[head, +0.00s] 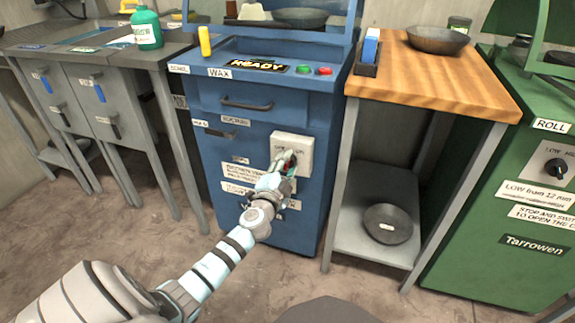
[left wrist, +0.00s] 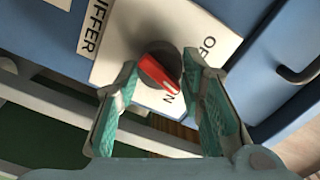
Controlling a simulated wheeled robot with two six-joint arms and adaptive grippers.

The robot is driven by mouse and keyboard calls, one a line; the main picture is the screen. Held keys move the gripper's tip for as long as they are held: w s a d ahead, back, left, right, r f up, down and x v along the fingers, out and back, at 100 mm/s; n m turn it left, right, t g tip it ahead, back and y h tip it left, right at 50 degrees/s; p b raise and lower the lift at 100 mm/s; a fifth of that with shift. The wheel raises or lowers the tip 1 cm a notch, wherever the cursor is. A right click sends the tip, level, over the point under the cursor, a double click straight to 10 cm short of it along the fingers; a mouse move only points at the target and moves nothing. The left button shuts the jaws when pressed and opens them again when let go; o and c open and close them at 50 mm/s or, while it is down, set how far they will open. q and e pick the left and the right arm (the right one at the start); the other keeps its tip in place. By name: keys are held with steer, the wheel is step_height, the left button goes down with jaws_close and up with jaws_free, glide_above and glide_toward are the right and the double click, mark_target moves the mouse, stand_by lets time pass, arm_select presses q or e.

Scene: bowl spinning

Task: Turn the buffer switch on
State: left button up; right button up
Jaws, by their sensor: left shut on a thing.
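The buffer switch is a white plate (head: 304,146) on the front of the blue machine. In the left wrist view the plate (left wrist: 118,62) carries a dark round knob with a red handle (left wrist: 158,74). The handle's tip points at a partly covered label ending in "N". The "OFF" label (left wrist: 208,45) is partly visible farther up and right. My left gripper (head: 286,163) is at the plate in the head view. My right gripper is not in view.
The blue machine (head: 262,105) has drawer handles and a "READY" display (head: 257,65). A wooden-topped table (head: 430,80) with a bowl (head: 437,39) stands to its right. A green machine (head: 500,240) is farther right. Grey cabinets (head: 95,110) stand left. The floor in front is clear.

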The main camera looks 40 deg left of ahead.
arm_select(q)
steer(key=shift+f+m, duration=0.1)
steer(key=shift+m, duration=0.8)
steer(key=m, duration=0.3)
steer(key=shift+f, duration=0.1)
steer(key=shift+m, duration=0.4)
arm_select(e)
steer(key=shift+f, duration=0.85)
arm_select(q)
steer(key=o, duration=1.1)
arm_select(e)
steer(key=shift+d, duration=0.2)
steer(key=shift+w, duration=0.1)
